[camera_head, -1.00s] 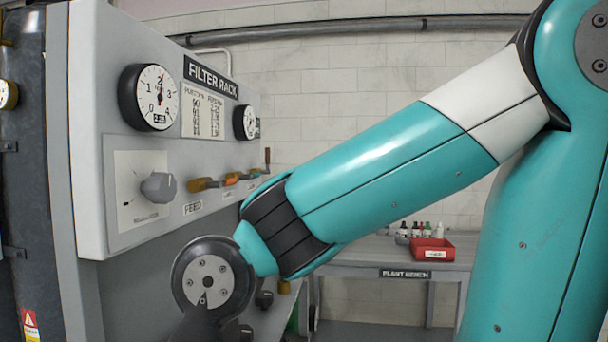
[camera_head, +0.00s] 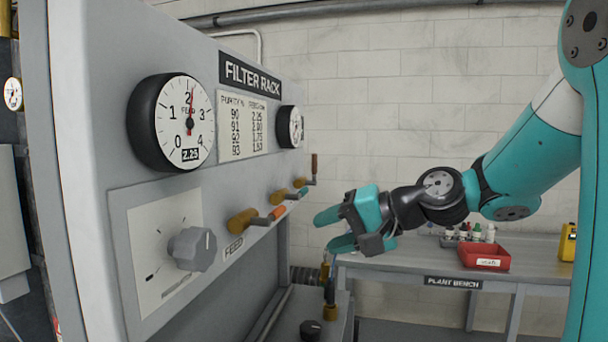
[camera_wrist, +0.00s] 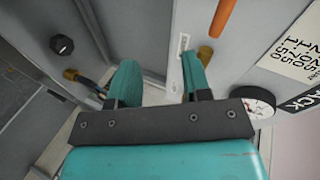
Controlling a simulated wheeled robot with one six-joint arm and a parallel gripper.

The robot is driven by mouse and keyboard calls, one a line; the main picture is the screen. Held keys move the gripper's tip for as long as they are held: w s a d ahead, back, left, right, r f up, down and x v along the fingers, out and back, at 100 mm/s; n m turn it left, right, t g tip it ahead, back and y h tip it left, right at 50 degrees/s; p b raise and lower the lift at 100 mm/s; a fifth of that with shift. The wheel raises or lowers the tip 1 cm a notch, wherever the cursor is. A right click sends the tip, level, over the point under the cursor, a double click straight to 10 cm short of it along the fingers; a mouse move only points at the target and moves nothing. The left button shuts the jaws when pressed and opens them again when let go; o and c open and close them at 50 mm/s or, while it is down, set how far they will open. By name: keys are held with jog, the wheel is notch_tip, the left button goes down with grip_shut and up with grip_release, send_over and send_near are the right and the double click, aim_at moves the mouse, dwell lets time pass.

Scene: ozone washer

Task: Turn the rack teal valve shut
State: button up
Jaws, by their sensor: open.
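The teal valve (camera_head: 298,194) is a small lever on a brass body in the row along the lower front of the filter rack. It lies between the orange-handled valve (camera_head: 277,213) and a brown-handled valve (camera_head: 314,166) whose handle stands upright. My gripper (camera_head: 327,231) is open and empty, to the right of and a little below the teal lever, apart from it in the picture. In the wrist view its two teal fingers (camera_wrist: 160,62) are spread. An orange handle (camera_wrist: 222,15) and a brass fitting (camera_wrist: 205,54) show beyond the right finger; I cannot make out the teal lever there.
The feed knob (camera_head: 192,249) and feed gauge (camera_head: 171,122) are on the rack's near part. The plant bench (camera_head: 400,268) stands behind at right, bearing a red tray (camera_head: 484,256) and small bottles. More brass fittings (camera_head: 330,312) sit low beside the rack.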

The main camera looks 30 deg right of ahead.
aim_at(307, 192)
jog(key=d+r+m+t+h+p, duration=0.15)
jog(key=d+r+m+t, duration=0.35)
jog(key=d, duration=0.5)
jog(key=shift+g+h, duration=0.25)
jog(key=shift+g, duration=0.15)
jog(key=p+x, duration=0.2)
jog(key=x, duration=0.3)
jog(key=p+x, duration=0.2)
jog(key=x, duration=0.4)
jog(key=r+p+x, duration=0.1)
jog(key=p+x, duration=0.2)
jog(key=x, duration=0.3)
jog(key=shift+w+a, duration=0.1)
jog(key=shift+w, duration=0.2)
grip_shut()
